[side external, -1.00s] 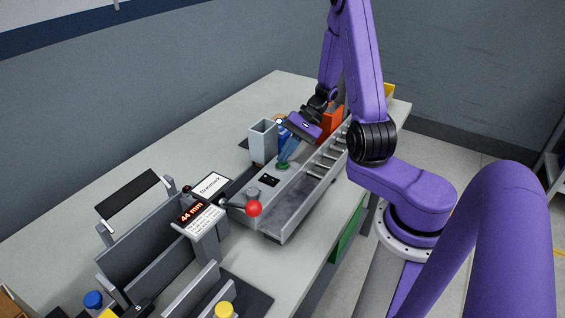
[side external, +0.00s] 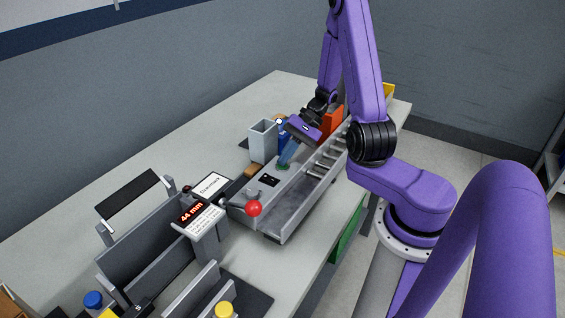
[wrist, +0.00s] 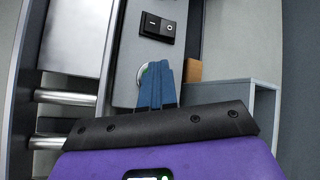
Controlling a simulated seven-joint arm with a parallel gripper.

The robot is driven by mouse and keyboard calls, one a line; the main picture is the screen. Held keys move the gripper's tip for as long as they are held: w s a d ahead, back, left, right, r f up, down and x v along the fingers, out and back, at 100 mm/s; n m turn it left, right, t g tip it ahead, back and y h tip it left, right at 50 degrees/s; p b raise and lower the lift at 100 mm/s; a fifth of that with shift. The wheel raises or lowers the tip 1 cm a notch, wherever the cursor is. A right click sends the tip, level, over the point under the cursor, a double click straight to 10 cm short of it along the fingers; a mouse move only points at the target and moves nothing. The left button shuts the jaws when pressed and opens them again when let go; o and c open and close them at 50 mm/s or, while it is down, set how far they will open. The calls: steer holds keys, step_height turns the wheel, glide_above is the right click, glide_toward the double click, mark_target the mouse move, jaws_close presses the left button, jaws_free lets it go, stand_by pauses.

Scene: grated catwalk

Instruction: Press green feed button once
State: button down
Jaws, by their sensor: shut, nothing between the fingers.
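The green feed button (side external: 282,167) sits on the grey panel of the roller machine, partly covered by my fingers. In the wrist view a sliver of its green face and pale ring (wrist: 142,72) shows beside the fingertips. My gripper (side external: 285,162) is shut, with its blue fingers together and nothing between them. It points down at the button from above. In the wrist view the fingertips (wrist: 156,66) overlap the button; I cannot tell whether they touch it.
A black rocker switch (wrist: 157,28) sits beside the button. A grey upright bin (side external: 263,140) stands behind, with a brown block (side external: 254,170) at its foot. A red-knobbed lever (side external: 254,208) and a 44 mm display (side external: 191,211) are nearer. Rollers (side external: 326,158) lie to the right.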

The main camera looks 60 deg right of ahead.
mark_target(286, 164)
steer(key=shift+r, duration=3.7)
steer(key=s+a+r+n+g+h, duration=0.2)
steer(key=s+a+n+g+h, duration=0.3)
steer(key=a+n, duration=0.5)
steer(key=s+a+r+n+t+h, duration=0.1)
steer(key=s+a+n, duration=0.1)
steer(key=s+n, duration=0.5)
steer(key=s+a+r+n+t+h, duration=0.1)
steer(key=s+a+r+n+h, duration=0.1)
steer(key=s+n, duration=0.5)
steer(key=shift+s+a+n, duration=0.35)
steer(key=shift+s+n, duration=0.05)
steer(key=shift+n, duration=0.2)
